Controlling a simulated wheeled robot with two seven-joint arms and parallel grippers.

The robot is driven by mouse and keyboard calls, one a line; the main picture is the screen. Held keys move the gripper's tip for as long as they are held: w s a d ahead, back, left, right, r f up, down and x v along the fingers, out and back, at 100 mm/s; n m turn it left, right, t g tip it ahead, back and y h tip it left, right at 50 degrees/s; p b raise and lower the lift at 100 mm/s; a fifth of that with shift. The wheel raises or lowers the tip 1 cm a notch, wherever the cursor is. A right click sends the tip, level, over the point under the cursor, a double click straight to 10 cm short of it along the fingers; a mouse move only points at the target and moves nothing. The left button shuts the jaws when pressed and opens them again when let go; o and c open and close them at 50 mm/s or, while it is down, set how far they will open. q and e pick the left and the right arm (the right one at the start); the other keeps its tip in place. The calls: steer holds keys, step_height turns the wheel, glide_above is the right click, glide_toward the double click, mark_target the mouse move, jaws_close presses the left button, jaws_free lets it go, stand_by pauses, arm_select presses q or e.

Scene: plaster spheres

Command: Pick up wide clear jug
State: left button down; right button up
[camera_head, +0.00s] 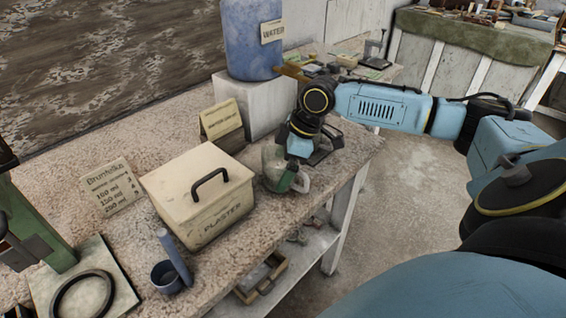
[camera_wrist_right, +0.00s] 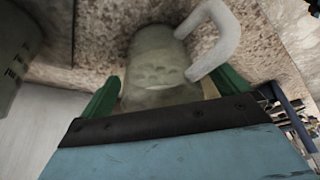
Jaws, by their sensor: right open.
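The wide clear jug (camera_head: 272,168) stands on the speckled worktop to the right of the plaster box, near the table's front edge. Its pale handle (camera_head: 301,183) points right. My right gripper (camera_head: 293,175) is at the jug, coming from above and behind, and partly covers it. In the right wrist view the jug (camera_wrist_right: 160,62) lies between the two green fingers of my right gripper (camera_wrist_right: 160,95), with the handle at upper right. The fingers are apart, one on each side. Whether they touch the jug I cannot tell. My left gripper is not in view.
A cream plaster box (camera_head: 198,190) with a black handle stands left of the jug. A blue water container (camera_head: 250,45) sits on a white block (camera_head: 245,103) behind. A small blue cup (camera_head: 166,277) and a green stand (camera_head: 35,225) are at the left front.

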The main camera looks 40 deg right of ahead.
steer(key=shift+r, duration=0.1)
steer(key=c, duration=1.4)
steer(key=shift+o, duration=0.2)
